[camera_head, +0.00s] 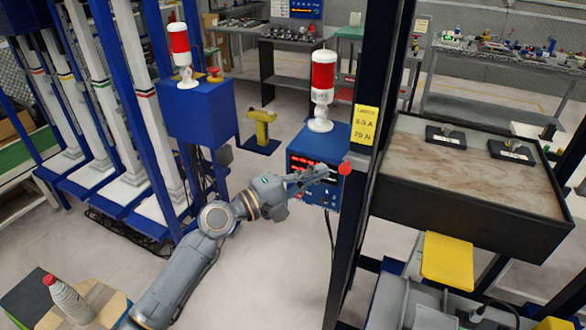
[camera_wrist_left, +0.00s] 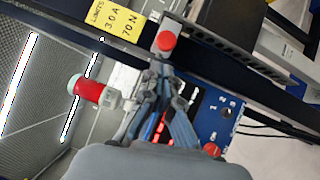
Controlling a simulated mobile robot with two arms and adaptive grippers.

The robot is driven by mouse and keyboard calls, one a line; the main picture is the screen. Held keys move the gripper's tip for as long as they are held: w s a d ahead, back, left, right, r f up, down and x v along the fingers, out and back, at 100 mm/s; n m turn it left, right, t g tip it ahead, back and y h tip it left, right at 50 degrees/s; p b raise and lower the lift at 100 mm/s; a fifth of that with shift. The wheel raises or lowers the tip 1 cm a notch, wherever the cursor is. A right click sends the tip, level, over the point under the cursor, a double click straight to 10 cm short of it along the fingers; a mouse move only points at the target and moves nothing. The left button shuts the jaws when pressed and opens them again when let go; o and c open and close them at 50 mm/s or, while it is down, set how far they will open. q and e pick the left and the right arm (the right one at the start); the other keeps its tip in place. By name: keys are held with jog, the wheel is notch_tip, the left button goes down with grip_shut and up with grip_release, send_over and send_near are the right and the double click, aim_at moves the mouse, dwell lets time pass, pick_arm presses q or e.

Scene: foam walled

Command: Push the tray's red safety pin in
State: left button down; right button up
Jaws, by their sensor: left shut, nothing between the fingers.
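The red safety pin (camera_head: 345,168) has a round red head and sits on the dark upright post at the tray's left side. It also shows in the left wrist view (camera_wrist_left: 166,41), just beyond my fingertips. The tray (camera_head: 470,200) is dark-walled with a brown, stained floor. My left gripper (camera_head: 328,172) is shut and empty, pointing right at the pin's head. In the left wrist view my closed fingers (camera_wrist_left: 160,68) end just below the pin. I cannot tell whether they touch it. My right gripper is not in view.
A blue control box (camera_head: 316,160) with red displays and a red-white beacon (camera_head: 322,85) stands behind my left gripper. A yellow label (camera_head: 364,120) is on the dark post. Two black blocks (camera_head: 446,137) (camera_head: 511,152) lie on the tray. A yellow block (camera_head: 447,260) is below it.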

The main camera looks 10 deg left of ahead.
pick_arm(q)
jog(key=shift+s+d+r, duration=0.15)
jog(key=shift+d, duration=0.25)
jog(key=shift+s+d+r, duration=0.1)
jog(key=shift+d, duration=0.25)
jog(key=shift+d+f, duration=0.1)
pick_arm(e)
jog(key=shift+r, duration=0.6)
pick_arm(q)
jog(key=d+p, duration=0.1)
jog(key=d, duration=0.1)
jog(key=s+d+p, duration=0.1)
jog(key=d, duration=0.1)
jog(key=shift+s, duration=0.15)
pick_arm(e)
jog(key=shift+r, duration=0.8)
pick_arm(q)
jog(key=shift+a, duration=0.15)
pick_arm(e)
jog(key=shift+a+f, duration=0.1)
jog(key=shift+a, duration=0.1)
